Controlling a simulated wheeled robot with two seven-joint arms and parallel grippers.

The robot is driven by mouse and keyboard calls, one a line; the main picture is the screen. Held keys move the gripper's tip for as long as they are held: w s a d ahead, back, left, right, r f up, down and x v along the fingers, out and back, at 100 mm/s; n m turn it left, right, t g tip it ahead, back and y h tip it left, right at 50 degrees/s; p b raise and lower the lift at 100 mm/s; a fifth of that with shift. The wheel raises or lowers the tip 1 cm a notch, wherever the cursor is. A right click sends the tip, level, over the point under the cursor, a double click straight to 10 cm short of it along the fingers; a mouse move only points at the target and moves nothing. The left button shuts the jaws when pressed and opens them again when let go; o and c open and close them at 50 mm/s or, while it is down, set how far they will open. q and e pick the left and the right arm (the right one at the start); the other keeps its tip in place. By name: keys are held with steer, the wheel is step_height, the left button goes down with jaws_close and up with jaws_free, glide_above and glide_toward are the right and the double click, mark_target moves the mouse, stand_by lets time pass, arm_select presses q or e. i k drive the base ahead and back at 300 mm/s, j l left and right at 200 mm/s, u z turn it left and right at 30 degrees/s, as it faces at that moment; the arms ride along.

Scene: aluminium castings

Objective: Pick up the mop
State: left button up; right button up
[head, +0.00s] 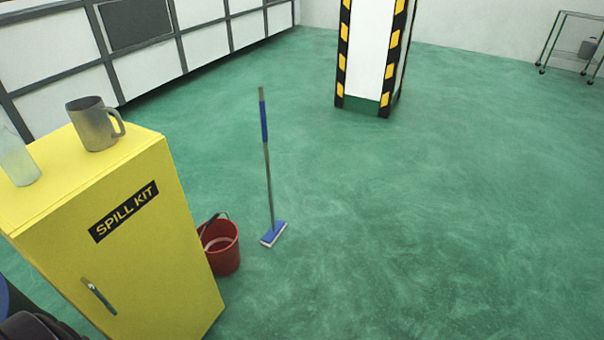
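The mop (268,172) stands upright on the green floor near the middle of the head view. It has a grey pole with a blue grip section near the top and a flat blue head with a pale underside resting on the floor. Nothing holds it. Neither of my grippers can be seen in this view.
A red bucket (221,248) stands just left of the mop head. A yellow spill kit cabinet (150,250) fills the lower left, with a grey mug (92,125) and a clear bottle (16,157) on top. A striped pillar (371,55) stands behind. The floor (440,220) at right is clear.

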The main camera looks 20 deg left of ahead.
mark_target(274, 232)
steer(key=i+u, duration=0.45)
steer(key=i+l+u, duration=0.15)
steer(key=i+u, duration=0.15)
steer(key=u, duration=0.15)
steer(key=i+l+u, duration=0.3)
steer(key=u, duration=0.15)
steer(key=i+l+u, duration=0.3)
steer(key=u, duration=0.15)
steer(key=l, duration=0.1)
